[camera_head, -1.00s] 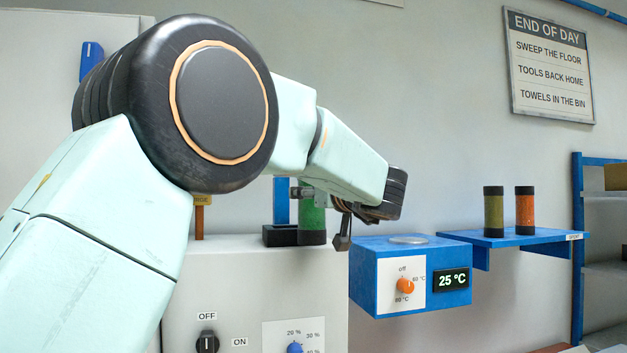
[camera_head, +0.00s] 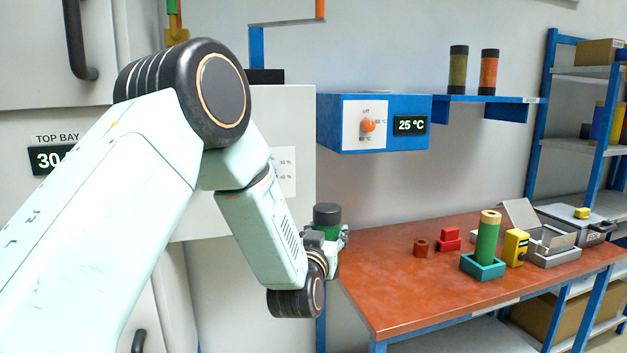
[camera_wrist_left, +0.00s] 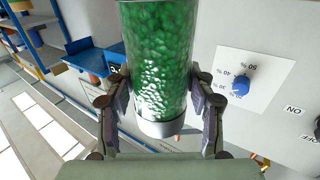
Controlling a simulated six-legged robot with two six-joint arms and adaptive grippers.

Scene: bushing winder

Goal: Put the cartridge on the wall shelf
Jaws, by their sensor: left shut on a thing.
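The green cartridge (camera_head: 327,214) has a dark cap and is held about upright by my left gripper (camera_head: 326,243), left of the table. In the left wrist view, my left gripper (camera_wrist_left: 160,98) has a finger on each side of the green see-through cartridge (camera_wrist_left: 158,50), which shows a metal end cap. The blue wall shelf (camera_head: 515,99) is further right and higher than the gripper. An olive cartridge (camera_head: 458,70) and an orange cartridge (camera_head: 489,72) stand on its left part. Its right part looks bare. My right gripper is not in view.
A blue heater box (camera_head: 333,125) reading 25 °C adjoins the shelf's left side. The red-topped table (camera_head: 390,285) below holds a green cylinder (camera_head: 487,240) in a teal base, red blocks (camera_head: 450,240) and a yellow device (camera_head: 515,248). A blue rack (camera_head: 541,120) stands right of the shelf.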

